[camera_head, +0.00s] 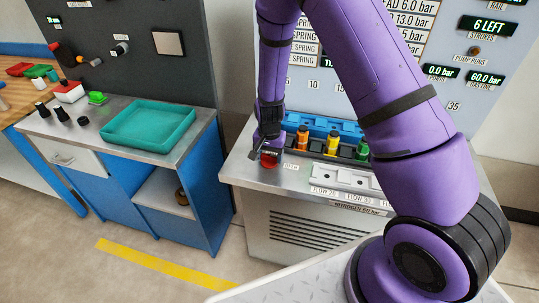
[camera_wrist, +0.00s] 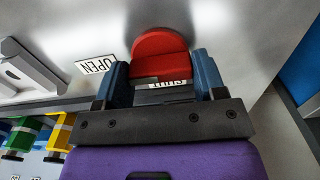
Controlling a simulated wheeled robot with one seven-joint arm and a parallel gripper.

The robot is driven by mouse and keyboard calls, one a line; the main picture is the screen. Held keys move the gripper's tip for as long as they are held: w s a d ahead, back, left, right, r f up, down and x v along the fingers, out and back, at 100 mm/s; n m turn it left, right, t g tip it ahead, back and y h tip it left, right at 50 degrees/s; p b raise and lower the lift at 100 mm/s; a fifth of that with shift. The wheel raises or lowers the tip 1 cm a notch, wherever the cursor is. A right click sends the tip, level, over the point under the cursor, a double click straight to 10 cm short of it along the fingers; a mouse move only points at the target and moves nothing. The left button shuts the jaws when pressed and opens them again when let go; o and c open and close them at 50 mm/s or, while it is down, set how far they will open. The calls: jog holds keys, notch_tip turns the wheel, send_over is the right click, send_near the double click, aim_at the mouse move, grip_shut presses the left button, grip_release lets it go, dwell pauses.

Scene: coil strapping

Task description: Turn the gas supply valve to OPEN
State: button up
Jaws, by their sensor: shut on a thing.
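The gas supply valve is a red round knob (camera_head: 269,160) on the left end of the metal bench top. In the wrist view the red knob (camera_wrist: 158,43) stands between the blue fingers of my gripper (camera_wrist: 160,76), which is shut on it. My gripper (camera_head: 268,148) reaches down from above in the head view. An OPEN label (camera_wrist: 95,64) lies on the bench to the left of the knob in the wrist view. A second label (camera_wrist: 170,84) shows between the fingers, partly hidden; its word cannot be read in full.
Orange and green fittings (camera_head: 302,138) stand in a rack right of the knob. A pale flow plate (camera_head: 345,178) lies in front of them. A gauge panel (camera_head: 480,60) rises behind. A teal tray (camera_head: 150,128) sits on the separate left bench, across a gap.

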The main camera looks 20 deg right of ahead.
jog(key=o, duration=0.9)
jog(key=shift+r, duration=0.1)
notch_tip(320, 180, up, 11)
jog(key=shift+f, duration=0.15)
notch_tip(320, 180, up, 13)
jog(key=n+t+y, duration=0.1)
jog(key=n, duration=0.1)
send_over(269, 155)
jog(key=s+d, duration=0.2)
jog(key=s, duration=0.2)
jog(key=s+d+r+n+t, duration=0.2)
jog(key=s+r, duration=0.5)
jog(key=r, duration=0.3)
jog(key=s+d+r+n, duration=0.1)
jog(key=s+r, duration=0.2)
jog(key=s, duration=0.3)
jog(key=s+d+r+n+t, duration=0.1)
jog(key=s+r, duration=0.2)
jog(key=s, duration=0.3)
jog(key=s+d+r+n+t+h, duration=0.1)
jog(key=s+r, duration=0.2)
jog(key=s, duration=0.3)
jog(key=shift+s, duration=0.25)
